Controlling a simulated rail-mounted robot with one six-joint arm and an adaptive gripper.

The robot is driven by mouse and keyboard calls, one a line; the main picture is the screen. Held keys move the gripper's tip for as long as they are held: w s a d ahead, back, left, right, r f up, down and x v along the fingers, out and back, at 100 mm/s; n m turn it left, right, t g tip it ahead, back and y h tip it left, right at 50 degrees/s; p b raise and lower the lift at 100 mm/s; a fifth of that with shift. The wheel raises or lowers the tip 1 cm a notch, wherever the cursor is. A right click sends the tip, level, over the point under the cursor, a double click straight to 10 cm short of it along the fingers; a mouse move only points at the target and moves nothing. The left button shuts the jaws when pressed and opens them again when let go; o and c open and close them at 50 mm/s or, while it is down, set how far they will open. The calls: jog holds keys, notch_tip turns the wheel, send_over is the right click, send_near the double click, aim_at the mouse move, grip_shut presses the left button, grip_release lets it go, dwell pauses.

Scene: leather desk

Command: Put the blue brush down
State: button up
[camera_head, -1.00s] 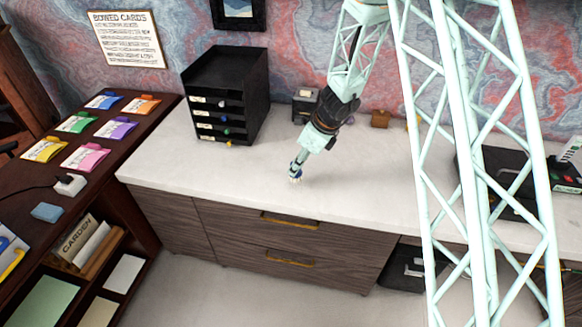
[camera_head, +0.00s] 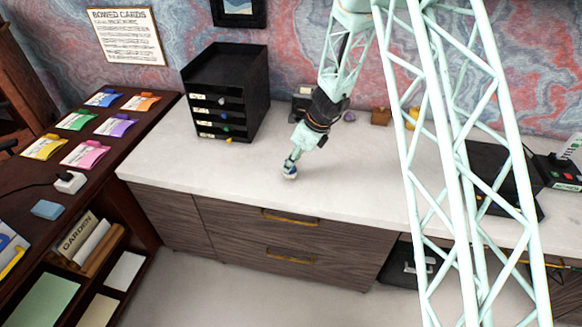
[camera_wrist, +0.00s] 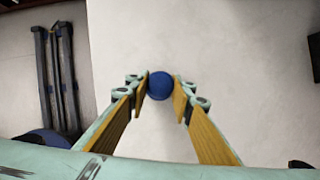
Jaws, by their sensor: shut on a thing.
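The blue brush shows in the wrist view as a round blue end (camera_wrist: 160,86) between my two fingertips. My gripper (camera_wrist: 161,88) is shut on it. In the head view my gripper (camera_head: 291,166) points down close above the white countertop (camera_head: 240,183), near its front edge. A small blue patch of the brush (camera_head: 290,172) shows at the fingertips. The rest of the brush is hidden, and I cannot tell whether it touches the countertop.
A black drawer tower (camera_head: 226,92) stands to the left of my gripper. A small dark box (camera_head: 304,100) and a brown block (camera_head: 381,115) stand at the back. Dark equipment (camera_head: 500,180) is at the right. The countertop around my gripper is clear.

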jog(key=shift+f, duration=0.7)
jog(key=shift+f, duration=0.2)
jog(key=o, duration=0.9)
jog(key=shift+r, duration=0.25)
jog(key=shift+r, duration=0.2)
jog(key=p+v, duration=0.2)
jog(key=v, duration=0.9)
jog(key=shift+d+r, duration=0.1)
jog(key=shift+r, duration=0.15)
